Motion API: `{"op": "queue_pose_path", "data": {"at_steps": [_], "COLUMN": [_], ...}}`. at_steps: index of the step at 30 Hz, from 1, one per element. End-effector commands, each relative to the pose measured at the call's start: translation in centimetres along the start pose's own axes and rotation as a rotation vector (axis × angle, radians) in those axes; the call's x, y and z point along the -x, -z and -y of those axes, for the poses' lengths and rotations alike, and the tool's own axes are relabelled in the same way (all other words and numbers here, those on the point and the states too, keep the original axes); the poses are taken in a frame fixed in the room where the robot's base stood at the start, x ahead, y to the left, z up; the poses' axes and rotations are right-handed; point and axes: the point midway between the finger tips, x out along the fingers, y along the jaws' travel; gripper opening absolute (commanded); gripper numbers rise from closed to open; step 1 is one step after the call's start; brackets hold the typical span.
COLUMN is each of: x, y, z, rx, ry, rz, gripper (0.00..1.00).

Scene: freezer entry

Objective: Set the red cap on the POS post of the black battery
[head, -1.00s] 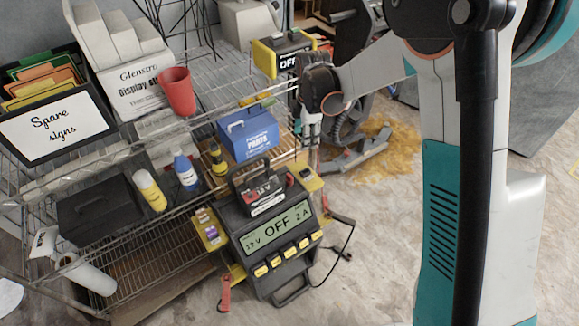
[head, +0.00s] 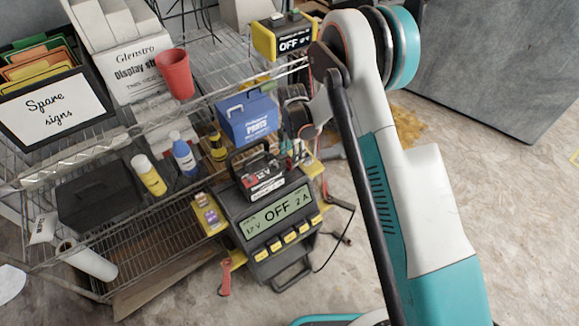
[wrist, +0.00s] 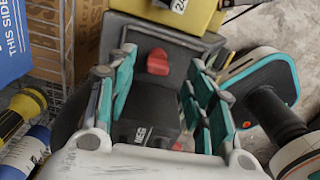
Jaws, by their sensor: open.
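A red cap (wrist: 158,62) shows in the wrist view on a dark grey surface, between the fingertips and apart from both. My gripper (wrist: 160,72) is open, with its teal fingers spread and nothing held. The black battery (head: 264,181), with a raised handle and 12 V label, sits on top of the charger in the head view. My gripper also shows there, small and partly hidden, just right of the battery (head: 301,149). A black block with a NEG label (wrist: 143,133) lies between the finger bases. I cannot make out the POS post.
The charger (head: 278,222) has an OFF display and yellow side trays (head: 209,215). A wire shelf at left holds a blue parts box (head: 247,117), a red cup (head: 175,74) and bottles (head: 149,176). A cable trails right of the charger.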

Motion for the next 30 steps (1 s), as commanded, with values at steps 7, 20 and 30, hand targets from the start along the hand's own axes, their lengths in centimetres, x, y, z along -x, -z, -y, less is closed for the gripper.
{"op": "queue_pose_path", "data": {"at_steps": [7, 20, 30], "x": [-1.4, -6.0, -5.8], "y": [0.1, 0.7, 0.7], "z": [-0.1, -0.3, -0.2], "rx": [0.0, -0.001, -0.001], "ry": [0.0, 0.0, 0.0], "rz": [0.0, 0.0, 0.0], "gripper": [0.48, 0.48, 0.08]}}
